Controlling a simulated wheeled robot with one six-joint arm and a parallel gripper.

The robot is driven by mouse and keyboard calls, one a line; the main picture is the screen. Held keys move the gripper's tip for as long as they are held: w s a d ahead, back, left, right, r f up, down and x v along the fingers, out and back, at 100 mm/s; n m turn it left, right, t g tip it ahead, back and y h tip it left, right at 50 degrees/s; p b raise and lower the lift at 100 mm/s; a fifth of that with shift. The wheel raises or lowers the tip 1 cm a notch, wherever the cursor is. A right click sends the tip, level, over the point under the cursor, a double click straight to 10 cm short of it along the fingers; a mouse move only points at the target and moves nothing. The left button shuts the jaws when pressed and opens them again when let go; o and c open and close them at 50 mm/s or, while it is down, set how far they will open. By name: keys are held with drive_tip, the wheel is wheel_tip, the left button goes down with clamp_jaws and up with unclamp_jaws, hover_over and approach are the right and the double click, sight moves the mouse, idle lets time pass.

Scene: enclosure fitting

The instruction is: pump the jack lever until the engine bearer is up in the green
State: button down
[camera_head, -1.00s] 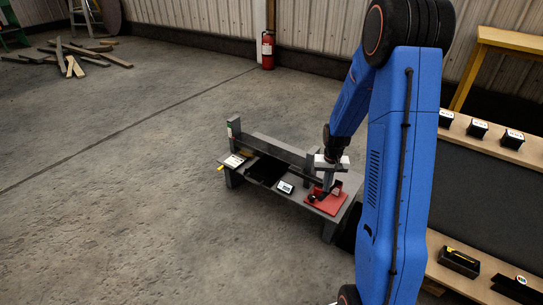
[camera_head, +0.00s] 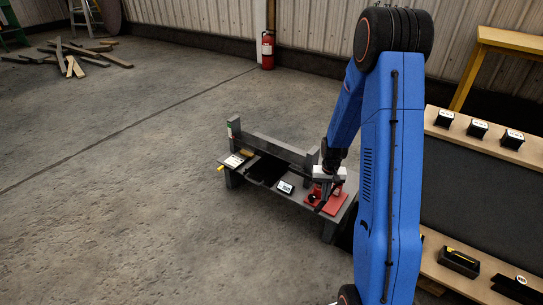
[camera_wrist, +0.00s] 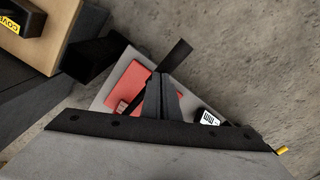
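The red jack base (camera_head: 337,203) sits on the right end of a low grey stand (camera_head: 328,222); its red plate also shows in the wrist view (camera_wrist: 128,84). My gripper (camera_head: 323,190) is over the jack, pointing down. In the wrist view its fingers (camera_wrist: 161,78) are close together on the dark jack lever (camera_wrist: 178,56), which sticks out past the fingertips. The grey beam (camera_head: 280,148) runs along the back of the stand. A post (camera_head: 234,127) with a small green-and-white mark stands at its left end. The bearer's height against the green cannot be read.
A small display (camera_head: 285,187) and a white label card (camera_head: 234,161) lie on the stand. A wooden shelf unit (camera_head: 480,141) with black boxes is at right. A fire extinguisher (camera_head: 267,50) stands by the wall. The floor at left is open, with loose planks (camera_head: 75,58) far back.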

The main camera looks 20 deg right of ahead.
drive_tip(key=shift+f, duration=1.05)
wheel_tip(320, 180, up, 11)
drive_tip(key=shift+f, duration=0.15)
idle(0.7)
